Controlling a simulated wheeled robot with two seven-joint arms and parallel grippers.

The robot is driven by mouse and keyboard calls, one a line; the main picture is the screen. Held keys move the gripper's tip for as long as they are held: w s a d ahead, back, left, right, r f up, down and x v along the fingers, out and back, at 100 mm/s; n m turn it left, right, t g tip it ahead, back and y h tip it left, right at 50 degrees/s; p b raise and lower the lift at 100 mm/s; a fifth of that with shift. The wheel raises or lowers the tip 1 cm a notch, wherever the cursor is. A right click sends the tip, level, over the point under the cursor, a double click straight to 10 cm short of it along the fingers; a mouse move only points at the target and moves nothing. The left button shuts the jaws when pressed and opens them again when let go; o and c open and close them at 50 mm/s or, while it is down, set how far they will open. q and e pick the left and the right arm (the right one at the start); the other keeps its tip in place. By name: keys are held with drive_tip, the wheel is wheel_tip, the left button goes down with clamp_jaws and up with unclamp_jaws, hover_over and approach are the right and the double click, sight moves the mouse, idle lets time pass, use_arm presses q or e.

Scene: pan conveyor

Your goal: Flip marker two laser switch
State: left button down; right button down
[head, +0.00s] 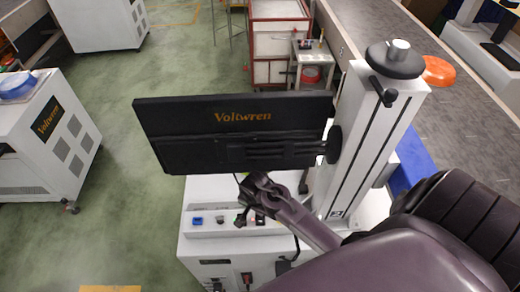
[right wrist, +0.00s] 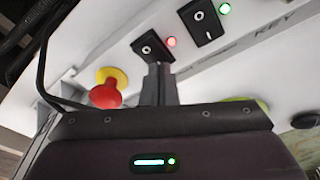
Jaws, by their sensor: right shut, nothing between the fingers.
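The laser marker (head: 335,195) is a white machine with a pale column and a black "Voltwren" panel (head: 243,117). Its sloped control panel (head: 200,232) is in front. My right gripper (head: 250,208) reaches it from the right. In the right wrist view the shut, empty fingers (right wrist: 158,72) are at the near edge of a black rocker switch (right wrist: 148,46), beside a lit red lamp (right wrist: 171,42). Contact cannot be told. A second black rocker switch (right wrist: 203,22) has a lit green lamp (right wrist: 225,8). Switch labels are not readable. My left gripper is not in view.
A red emergency button (right wrist: 106,94) on a yellow base is left of the fingers. A black knob (right wrist: 305,120) is at the right. A conveyor (head: 460,100) with an orange pan (head: 438,70) runs behind the column. Another white machine (head: 40,140) stands left, across open floor.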

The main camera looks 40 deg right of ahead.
wheel_tip(320, 180, up, 2)
drive_tip(key=shift+p, duration=0.65)
drive_tip(key=shift+r, duration=2.35)
